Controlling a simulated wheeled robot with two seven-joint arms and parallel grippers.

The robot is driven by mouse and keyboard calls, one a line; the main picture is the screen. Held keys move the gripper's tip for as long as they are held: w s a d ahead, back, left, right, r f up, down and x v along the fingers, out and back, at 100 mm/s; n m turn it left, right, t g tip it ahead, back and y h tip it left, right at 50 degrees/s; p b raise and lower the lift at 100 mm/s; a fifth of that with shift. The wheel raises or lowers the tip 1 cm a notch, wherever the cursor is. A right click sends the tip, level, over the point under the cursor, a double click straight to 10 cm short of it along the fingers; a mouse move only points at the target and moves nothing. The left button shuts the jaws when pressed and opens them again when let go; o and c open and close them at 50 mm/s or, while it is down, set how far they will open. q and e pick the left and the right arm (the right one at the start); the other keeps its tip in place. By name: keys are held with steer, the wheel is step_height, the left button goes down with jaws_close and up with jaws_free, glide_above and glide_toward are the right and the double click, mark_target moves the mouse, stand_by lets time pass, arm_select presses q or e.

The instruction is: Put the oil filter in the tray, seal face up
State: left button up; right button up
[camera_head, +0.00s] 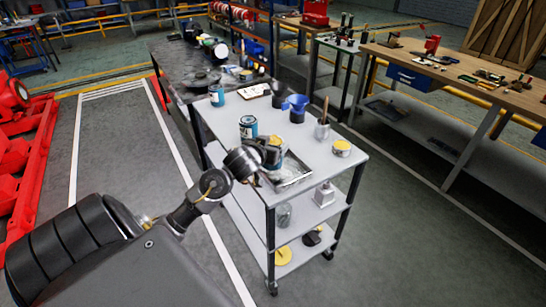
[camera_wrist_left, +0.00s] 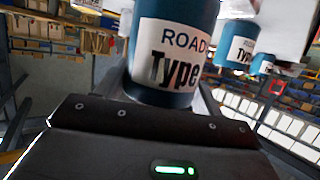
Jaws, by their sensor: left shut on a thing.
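My left gripper (camera_head: 268,153) is shut on the oil filter (camera_head: 274,160), a blue can with a white label, over the tray. In the left wrist view the filter (camera_wrist_left: 172,50) fills the top middle, with "ROAD" and "Type" readable. A yellowish round top shows at its upper end in the head view, but I cannot tell whether it is the seal face. The shallow metal tray (camera_head: 299,181) lies on the cart top, partly hidden by the gripper and filter. I cannot tell whether the filter touches the tray floor. My right gripper is not in view.
The grey cart top (camera_head: 225,120) also carries two similar blue cans (camera_head: 248,127) (camera_head: 216,95), a blue funnel (camera_head: 295,103), a pot with a handle (camera_head: 322,130) and a yellow-topped tin (camera_head: 342,148). A wooden workbench (camera_head: 450,80) stands at right.

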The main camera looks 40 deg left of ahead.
arm_select(q)
steer(key=shift+w+f, duration=0.2)
steer(key=shift+f, duration=0.7)
steer(key=shift+w+f, duration=0.15)
steer(key=shift+f, duration=0.75)
steer(key=shift+f, duration=0.1)
steer(key=o, duration=1.3)
steer(key=shift+f, duration=0.1)
steer(key=shift+r, duration=0.25)
steer(key=v, duration=1.2)
steer(key=shift+b, duration=0.4)
steer(key=shift+f, duration=0.1)
